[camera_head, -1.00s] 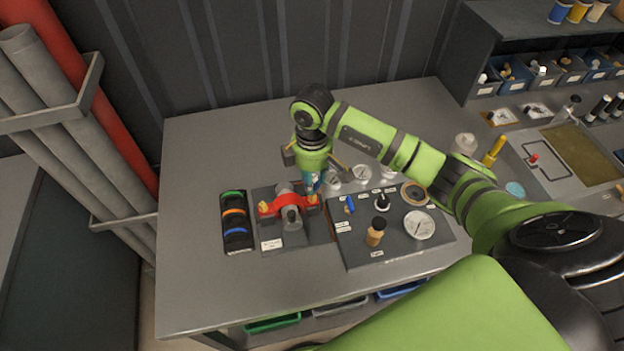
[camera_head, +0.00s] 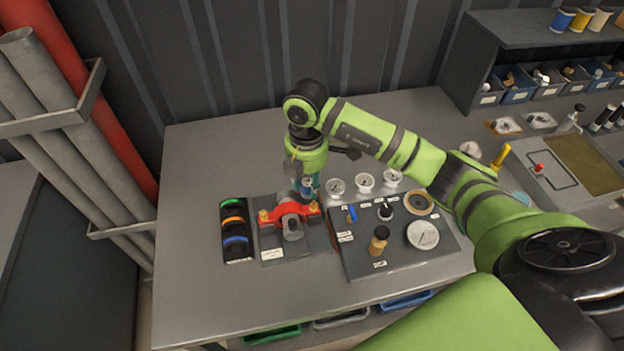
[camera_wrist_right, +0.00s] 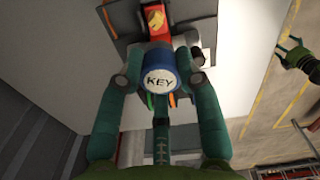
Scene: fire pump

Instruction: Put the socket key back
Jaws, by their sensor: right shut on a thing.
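The socket key is a blue cylinder with a white end marked KEY; in the right wrist view the key (camera_wrist_right: 160,82) sits between the fingers of my right gripper (camera_wrist_right: 160,95), which is shut on it. In the head view the right gripper (camera_head: 307,180) is above the back of the red clamp (camera_head: 290,214), with the blue key (camera_head: 306,187) at its tip. The clamp sits on a grey pipe fitting with yellow-brass nuts at its ends. I cannot tell whether the key touches the right nut. My left gripper is not in the head view.
A black tray (camera_head: 236,256) with green, orange and blue rings lies left of the clamp. A grey panel (camera_head: 375,262) with gauges, a knob and a brown-topped handle lies to its right. Several small gauges stand behind. The left part of the table (camera_head: 185,240) is clear.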

